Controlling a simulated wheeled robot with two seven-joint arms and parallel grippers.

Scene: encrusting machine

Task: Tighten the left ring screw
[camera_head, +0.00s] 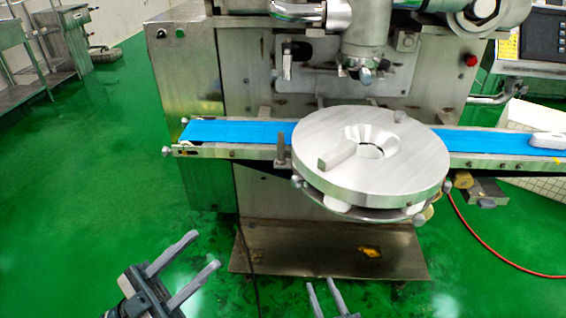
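A round steel disc (320,135) with a central hole and a raised bar sits at the front of the machine. A small screw knob (297,182) shows at the left edge of the ring under the disc. Another knob (420,219) shows at its lower right. I cannot tell how tight either one is. My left gripper (205,250) is open and empty, in front of and left of the disc, apart from it. My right gripper (321,283) shows only its fingers at the bottom edge. They are spread, with nothing between them, in front of the disc.
A blue conveyor belt (235,131) runs left and right behind the disc. A steel nozzle head (364,45) hangs above it. A steel base plate (325,250) lies below. A red hose (490,248) curves across the floor at right.

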